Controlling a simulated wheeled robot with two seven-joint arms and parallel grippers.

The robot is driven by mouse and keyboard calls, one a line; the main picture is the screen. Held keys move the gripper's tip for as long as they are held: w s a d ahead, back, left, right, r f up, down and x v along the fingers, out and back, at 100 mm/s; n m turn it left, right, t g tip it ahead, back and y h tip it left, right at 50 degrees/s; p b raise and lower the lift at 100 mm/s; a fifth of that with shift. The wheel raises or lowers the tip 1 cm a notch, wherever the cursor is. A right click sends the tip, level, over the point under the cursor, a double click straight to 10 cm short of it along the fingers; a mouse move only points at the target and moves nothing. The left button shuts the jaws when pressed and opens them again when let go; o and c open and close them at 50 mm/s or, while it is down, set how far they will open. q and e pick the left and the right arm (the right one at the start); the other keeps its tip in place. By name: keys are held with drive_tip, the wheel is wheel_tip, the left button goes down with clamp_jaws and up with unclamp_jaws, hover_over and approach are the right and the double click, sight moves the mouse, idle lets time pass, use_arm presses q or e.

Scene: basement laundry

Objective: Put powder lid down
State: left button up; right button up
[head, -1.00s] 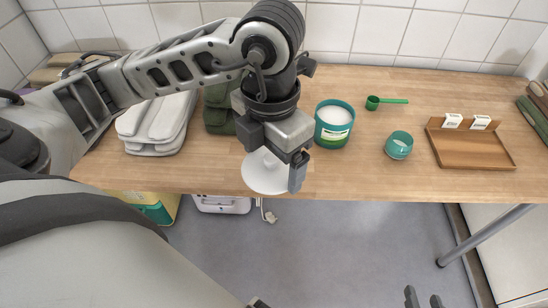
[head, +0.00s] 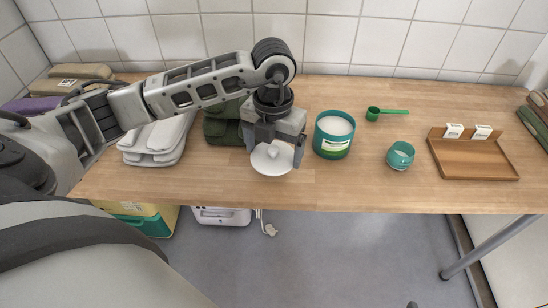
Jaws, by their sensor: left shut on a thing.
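The white powder lid (head: 270,160) is a round disc with a small knob. My left gripper (head: 276,150) is shut on it, over the table's front part. Whether the lid touches the wood cannot be told. The teal powder tub (head: 333,146) stands open just to the right of the gripper, with white powder (head: 335,125) showing inside and a label on its front. My right gripper is not clearly visible; only a small dark tip shows at the bottom edge.
The wooden table (head: 230,190) has a green scoop (head: 385,112), a small teal cup (head: 400,156) and a wooden tray (head: 473,158) on the right. Folded grey cloths (head: 158,140) and dark green cloths (head: 224,126) lie left. Bare wood lies in front of the tub.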

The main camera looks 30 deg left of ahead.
sight(274, 156)
use_arm(q)
drive_tip(key=shift+w+a+f, duration=0.15)
drive_tip(key=shift+w+f, duration=0.2)
drive_tip(key=shift+f, duration=0.15)
drive_tip(key=f, duration=0.3)
drive_tip(key=shift+w+a+f, duration=0.1)
drive_tip(key=shift+w+f, duration=0.1)
drive_tip(key=shift+f, duration=0.3)
drive_tip(key=o, duration=0.8)
drive_tip(key=shift+r, duration=0.6)
wheel_tip(274, 156, up, 11)
drive_tip(key=shift+r, duration=0.2)
